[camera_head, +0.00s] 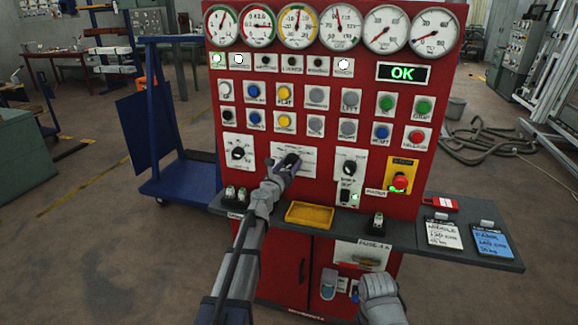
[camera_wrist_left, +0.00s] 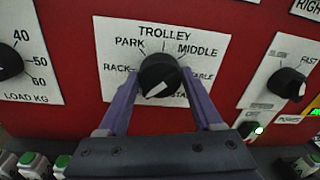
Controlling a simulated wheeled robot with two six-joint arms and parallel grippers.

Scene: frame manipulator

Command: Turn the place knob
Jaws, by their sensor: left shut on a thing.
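The place knob (camera_wrist_left: 160,72) is a round black selector on a white plate on the red panel, with the labels RACK, PARK, TROLLEY, MIDDLE and TABLE around it. A white line on its face slants between lower left and upper right. My left gripper (camera_head: 285,163) is at this knob, its two purple-grey fingers on either side of it, shut on it. In the head view the fingers partly cover the knob (camera_head: 291,158). My right gripper (camera_head: 380,287) is low at the front, below the shelf, apart from the panel; its fingers cannot be made out.
A LOAD KG knob (camera_wrist_left: 8,62) is to the left and a SLOW/FAST knob (camera_wrist_left: 287,83) to the right. A red stop button (camera_head: 400,181) is farther right. Below, the grey shelf (camera_head: 460,240) holds a yellow tray (camera_head: 310,215) and cards. Gauges (camera_head: 298,25) line the top.

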